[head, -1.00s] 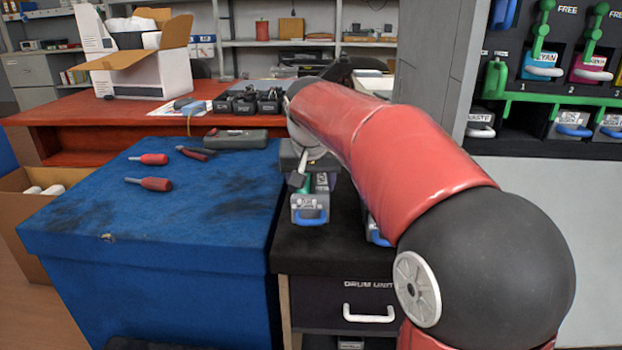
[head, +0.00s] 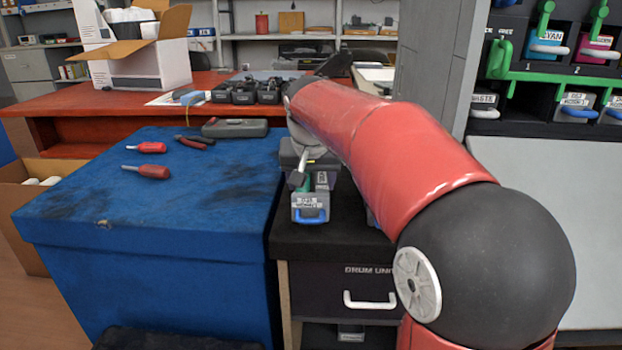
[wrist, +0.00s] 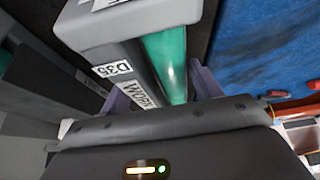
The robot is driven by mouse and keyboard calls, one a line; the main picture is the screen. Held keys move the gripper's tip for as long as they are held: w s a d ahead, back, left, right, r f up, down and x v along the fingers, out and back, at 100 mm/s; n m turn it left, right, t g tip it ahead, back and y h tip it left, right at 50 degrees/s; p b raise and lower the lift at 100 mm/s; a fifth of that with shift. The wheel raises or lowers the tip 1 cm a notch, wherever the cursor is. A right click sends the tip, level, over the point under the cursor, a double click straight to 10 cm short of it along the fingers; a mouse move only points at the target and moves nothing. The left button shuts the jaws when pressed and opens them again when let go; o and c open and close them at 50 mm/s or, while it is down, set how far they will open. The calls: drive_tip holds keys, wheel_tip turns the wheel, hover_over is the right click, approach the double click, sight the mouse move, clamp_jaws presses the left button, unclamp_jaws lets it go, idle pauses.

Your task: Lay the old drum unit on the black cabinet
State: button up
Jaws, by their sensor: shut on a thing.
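The old drum unit (head: 310,206) is a grey block with a green roller and a blue handle, and its label seems to read D35 WORN. It also shows in the wrist view (wrist: 125,30), green roller at its side. My gripper (wrist: 168,95) is shut on it, a finger on each side. In the head view, my arm partly hides the gripper. The unit is over the top of the black cabinet (head: 296,240), near its front left part. I cannot tell whether its underside touches the top.
A blue workbench (head: 150,215) stands left of the cabinet, with two red screwdrivers (head: 147,172), pliers (head: 195,142) and a grey case (head: 236,128). A red desk (head: 65,110) is behind. A toner rack (head: 560,75) is at right. My arm hides the cabinet's right part.

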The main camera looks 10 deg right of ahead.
drive_tip(key=shift+f, duration=0.1)
drive_tip(key=o, duration=1.8)
drive_tip(key=p+v, duration=0.1)
drive_tip(key=v, duration=0.6)
drive_tip(key=shift+s+a+r, duration=0.1)
drive_tip(key=shift+s+r, duration=0.1)
drive_tip(key=shift+s, duration=0.05)
drive_tip(key=shift+n, duration=0.4)
drive_tip(key=s, duration=0.4)
drive_tip(key=s+f, duration=0.1)
drive_tip(key=s, duration=0.1)
drive_tip(key=shift+s+p, duration=0.4)
drive_tip(key=s+f, duration=0.4)
drive_tip(key=s, duration=0.2)
drive_tip(key=s+f+n+p, duration=0.1)
drive_tip(key=s+f, duration=0.3)
drive_tip(key=s, duration=0.2)
drive_tip(key=s+f+n+y, duration=0.1)
drive_tip(key=s+f, duration=0.4)
drive_tip(key=s, duration=0.1)
drive_tip(key=shift+s+d+t, duration=0.3)
drive_tip(key=shift+s+t, duration=0.05)
drive_tip(key=shift+t, duration=0.05)
